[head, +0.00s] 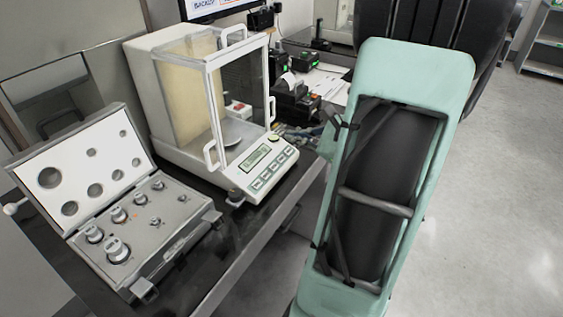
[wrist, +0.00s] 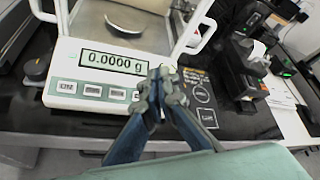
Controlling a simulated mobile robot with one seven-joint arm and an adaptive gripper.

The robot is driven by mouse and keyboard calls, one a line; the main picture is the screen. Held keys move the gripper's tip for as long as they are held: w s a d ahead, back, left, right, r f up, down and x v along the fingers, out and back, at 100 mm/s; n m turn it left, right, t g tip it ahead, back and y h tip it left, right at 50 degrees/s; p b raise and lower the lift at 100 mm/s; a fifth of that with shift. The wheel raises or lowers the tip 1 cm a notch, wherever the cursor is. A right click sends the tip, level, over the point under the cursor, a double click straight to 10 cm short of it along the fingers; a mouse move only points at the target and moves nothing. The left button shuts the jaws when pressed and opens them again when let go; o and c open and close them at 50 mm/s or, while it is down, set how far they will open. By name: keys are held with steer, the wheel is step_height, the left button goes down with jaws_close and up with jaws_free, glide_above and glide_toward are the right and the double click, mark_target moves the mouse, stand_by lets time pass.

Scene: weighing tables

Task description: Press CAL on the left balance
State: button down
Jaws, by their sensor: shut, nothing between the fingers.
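The white balance (head: 180,100) with a glass draft shield stands on the dark table in the head view. Its front panel carries a display (head: 254,157) and a row of several buttons (head: 272,170). In the wrist view the display (wrist: 113,62) reads 0.0000 g, and the buttons (wrist: 92,90) lie below it; their labels are too small to read surely, so I cannot tell which is CAL. My gripper (wrist: 162,84) is shut and empty, its tips over the right end of the panel, partly covering it. I cannot tell whether they touch. The gripper does not show clearly in the head view.
An open case of weights (head: 125,225) stands left of the balance. Black devices (head: 295,100) and papers (head: 325,80) lie behind it to the right. A dark pad with printed marks (wrist: 204,100) is right of the panel. Open floor (head: 490,200) lies at the right.

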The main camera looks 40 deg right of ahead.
mark_target(281, 159)
steer(key=f+b, duration=0.1)
steer(key=w+f+b, duration=0.1)
steer(key=f, duration=0.1)
steer(key=f+b, duration=0.1)
steer(key=f, duration=0.1)
steer(key=shift+w+a+f+b, duration=0.1)
steer(key=shift+w+a+b, duration=0.2)
steer(key=shift+a+b, duration=0.05)
steer(key=shift+w+a+f+b, duration=0.1)
steer(key=shift+w+f+b, duration=0.15)
steer(key=shift+f+b, duration=0.15)
stand_by(0.8)
steer(key=shift+w+f+b, duration=0.15)
steer(key=shift+f+b, duration=0.25)
steer(key=shift+b, duration=0.25)
steer(key=shift+w+a+f+b, duration=0.15)
steer(key=shift+f+b, duration=0.15)
steer(key=shift+b, duration=0.15)
steer(key=shift+r, duration=0.15)
stand_by(0.5)
steer(key=shift+s+r+p, duration=0.35)
steer(key=shift+r+p, duration=0.15)
steer(key=shift+r, duration=0.1)
